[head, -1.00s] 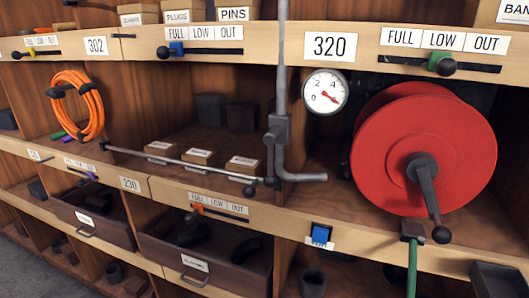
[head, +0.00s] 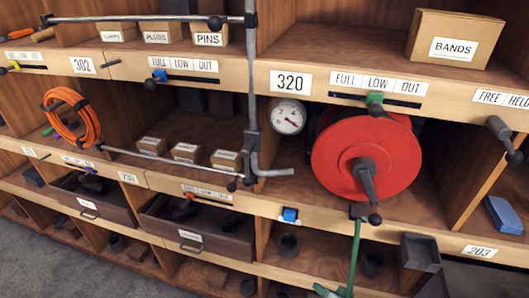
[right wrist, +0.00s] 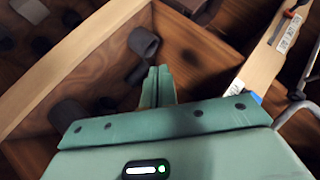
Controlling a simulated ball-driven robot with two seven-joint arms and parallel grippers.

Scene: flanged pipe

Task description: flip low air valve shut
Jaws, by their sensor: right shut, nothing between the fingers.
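A grey vertical pipe (head: 252,80) with a fitting (head: 250,143) and a bent lower end (head: 275,172) stands left of a round gauge (head: 288,117). A long thin bar with a black ball end (head: 232,186) lies near the pipe's foot. A small blue block (head: 290,214) sits on the shelf edge below; I cannot tell which part is the low air valve. My right gripper (head: 326,291) is at the bottom edge, below the blue block and apart from it. In the right wrist view its fingers (right wrist: 159,72) are shut and empty. My left gripper is not in view.
A red reel (head: 345,150) sits right of the gauge, with a crank and a green strip (head: 356,250) hanging below. A grey handle (head: 505,138) sticks out at the right. An open drawer (head: 190,225) juts out left of the blue block.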

